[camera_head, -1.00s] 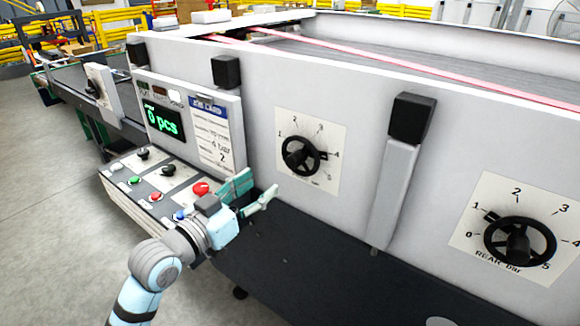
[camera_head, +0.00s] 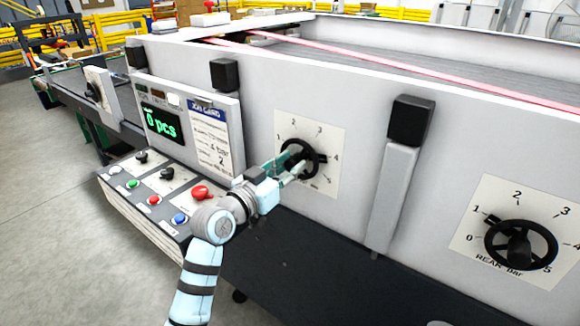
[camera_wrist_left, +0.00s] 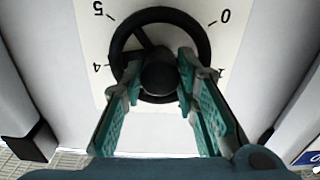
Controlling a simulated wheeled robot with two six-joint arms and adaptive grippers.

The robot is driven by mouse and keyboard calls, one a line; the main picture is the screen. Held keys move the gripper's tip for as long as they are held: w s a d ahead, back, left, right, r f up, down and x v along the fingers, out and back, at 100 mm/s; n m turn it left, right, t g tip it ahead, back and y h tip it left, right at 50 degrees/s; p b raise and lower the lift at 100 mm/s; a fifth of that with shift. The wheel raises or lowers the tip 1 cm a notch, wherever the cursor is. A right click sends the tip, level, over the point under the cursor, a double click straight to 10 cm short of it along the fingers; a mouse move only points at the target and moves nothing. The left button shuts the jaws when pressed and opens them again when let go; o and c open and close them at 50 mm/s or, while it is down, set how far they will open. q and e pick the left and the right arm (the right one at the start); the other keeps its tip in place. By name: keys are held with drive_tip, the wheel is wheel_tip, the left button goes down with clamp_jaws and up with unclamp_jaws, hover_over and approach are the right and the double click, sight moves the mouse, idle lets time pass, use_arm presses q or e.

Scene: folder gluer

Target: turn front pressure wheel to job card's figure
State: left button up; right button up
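The front pressure wheel (camera_head: 313,155) is a black handwheel on a white dial plate (camera_head: 330,128) with numbers around it. My left gripper (camera_head: 292,168) is at this wheel. In the left wrist view the open fingers (camera_wrist_left: 160,82) stand on either side of the wheel's black hub (camera_wrist_left: 158,77), in front of the rim (camera_wrist_left: 160,14). I cannot tell whether they touch the hub. One spoke shows at upper left there; the pointer setting is unclear. The job card (camera_head: 207,125) shows "4 bar" and a "2" below; its smaller text is unreadable. My right gripper is not in view.
The rear wheel (camera_head: 514,262), marked "REAR bar", is on the same panel at right. A grey post with a black block (camera_head: 411,120) stands between the dials. A control box with buttons, including a red one (camera_head: 201,193), and a counter display (camera_head: 162,125) are at left.

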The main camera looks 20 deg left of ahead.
use_arm(q)
clamp_jaws()
drive_tip(key=shift+n+p, duration=0.3)
drive_tip(key=shift+p, duration=0.3)
drive_tip(key=o, duration=0.8)
unclamp_jaws()
drive_tip(key=v, duration=1.2)
drive_tip(key=shift+s+f, duration=0.1)
